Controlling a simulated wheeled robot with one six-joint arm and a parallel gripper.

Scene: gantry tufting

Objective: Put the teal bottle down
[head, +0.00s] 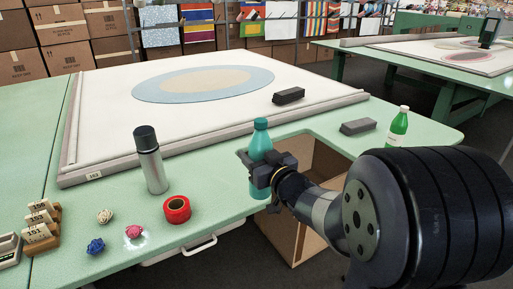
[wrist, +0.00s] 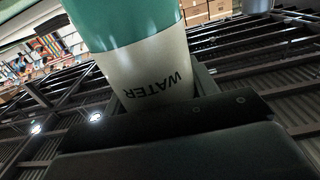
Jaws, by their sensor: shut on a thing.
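The teal bottle (head: 260,142) is upright in my gripper (head: 262,172), near the front edge of the green table in the head view. The jaws are shut around its middle. In the wrist view, the bottle (wrist: 140,50) fills the upper middle, with a teal band and a pale label reading WATER, partly hidden by the dark gripper body.
A grey steel flask (head: 150,163), red tape roll (head: 177,209) and small yarn balls (head: 134,231) stand left on the green table (head: 110,205). A green bottle (head: 398,127) and dark block (head: 358,126) are right.

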